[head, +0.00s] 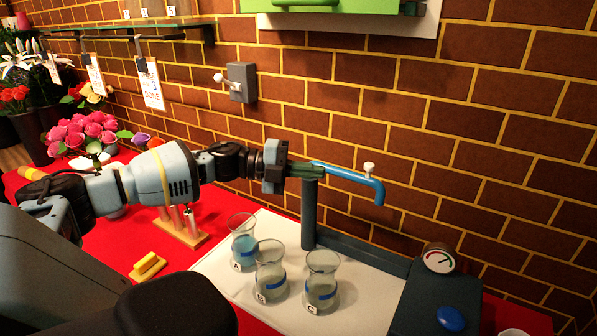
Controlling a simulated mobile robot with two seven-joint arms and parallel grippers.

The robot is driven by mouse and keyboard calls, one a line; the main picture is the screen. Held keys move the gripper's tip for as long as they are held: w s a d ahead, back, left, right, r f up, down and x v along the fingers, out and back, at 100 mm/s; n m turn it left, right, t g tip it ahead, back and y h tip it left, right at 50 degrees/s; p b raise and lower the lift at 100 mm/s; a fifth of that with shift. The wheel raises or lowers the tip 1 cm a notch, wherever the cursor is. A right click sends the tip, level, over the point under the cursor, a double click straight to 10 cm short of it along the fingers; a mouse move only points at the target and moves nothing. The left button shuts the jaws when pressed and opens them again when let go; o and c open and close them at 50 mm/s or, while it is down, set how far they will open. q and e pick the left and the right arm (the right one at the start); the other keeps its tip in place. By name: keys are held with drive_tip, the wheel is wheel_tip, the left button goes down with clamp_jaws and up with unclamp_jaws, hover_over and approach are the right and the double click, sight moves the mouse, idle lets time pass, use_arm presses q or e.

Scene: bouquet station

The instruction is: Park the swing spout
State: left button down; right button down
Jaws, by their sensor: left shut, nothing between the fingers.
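The swing spout (350,178) is a blue tube on top of a dark upright post (309,212). It points right, its tip bends down, and a small white knob (368,168) stands on it near the tip. My left gripper (318,170) reaches in from the left at the height of the post's top. Its fingers are shut and empty, close to the spout's pivot end; I cannot tell whether they touch it. The spout's pivot end is partly hidden by the fingers. My right gripper is not in view.
Glass flasks (322,285), one with blue liquid, stand on a white mat (365,290) below the spout. A dark base with a gauge (438,258) and a blue button (451,318) is at right. A yellow block (148,266) lies on the red table. A brick wall stands close behind.

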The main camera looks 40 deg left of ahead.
use_arm(q)
drive_tip(key=shift+p+v, duration=0.35)
drive_tip(key=shift+v, duration=1.2)
drive_tip(key=shift+s+d+r, duration=0.1)
drive_tip(key=shift+s+d, duration=0.05)
